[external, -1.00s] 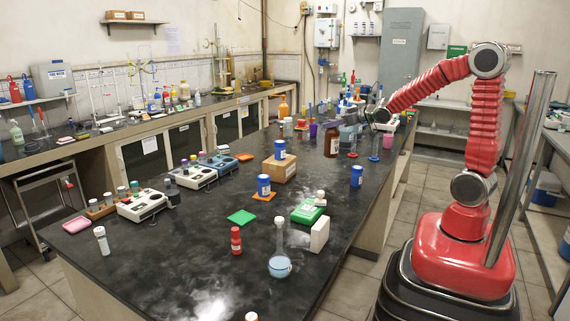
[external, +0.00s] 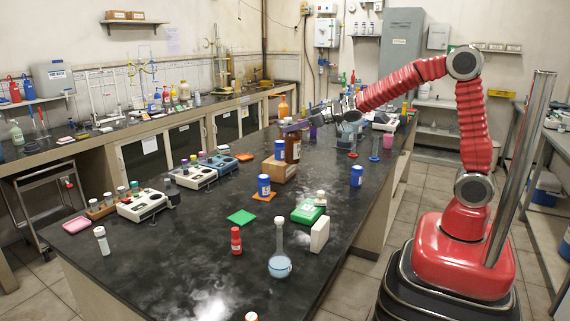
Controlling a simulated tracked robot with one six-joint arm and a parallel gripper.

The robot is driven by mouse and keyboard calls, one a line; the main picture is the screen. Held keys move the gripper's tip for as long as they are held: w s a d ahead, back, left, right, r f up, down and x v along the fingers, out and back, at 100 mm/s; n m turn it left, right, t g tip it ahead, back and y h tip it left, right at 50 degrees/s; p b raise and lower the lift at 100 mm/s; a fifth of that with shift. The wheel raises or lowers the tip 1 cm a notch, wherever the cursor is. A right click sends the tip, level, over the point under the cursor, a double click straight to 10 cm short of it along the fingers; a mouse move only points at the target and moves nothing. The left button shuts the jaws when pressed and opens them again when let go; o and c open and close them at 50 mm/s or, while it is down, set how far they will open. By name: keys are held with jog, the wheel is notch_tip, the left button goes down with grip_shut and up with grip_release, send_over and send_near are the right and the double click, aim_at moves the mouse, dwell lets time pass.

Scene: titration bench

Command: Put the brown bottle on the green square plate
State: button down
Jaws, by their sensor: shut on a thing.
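The brown bottle (external: 292,150) has a white label and is upright. My gripper (external: 293,126) is shut on it near its top. The bottle shows right beside a blue-capped bottle and over the back of the cardboard box; I cannot tell how high it is above the bench. The green square plate (external: 242,217) lies flat on the black bench, nearer the camera and left of the bottle, with nothing on it.
The cardboard box (external: 279,170) carries a blue bottle (external: 279,149). Another blue bottle (external: 264,186) stands on an orange square. A red bottle (external: 236,240), a flask (external: 280,262), a green box (external: 308,212) and a white block (external: 319,234) stand near the plate.

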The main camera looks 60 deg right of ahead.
jog(key=w+a+n+g+y, duration=0.1)
jog(key=a+n+y, duration=0.1)
jog(key=a, duration=1.4)
jog(key=w+a+n+g+y, duration=0.1)
jog(key=w+a+n+y, duration=0.1)
jog(key=a, duration=1.4)
jog(key=shift+w+a+f+n+y, duration=0.15)
jog(key=shift+w+n+y, duration=0.15)
jog(key=shift+n+y, duration=0.55)
jog(key=shift+f, duration=0.1)
jog(key=shift+f, duration=2.85)
jog(key=shift+f, duration=2.15)
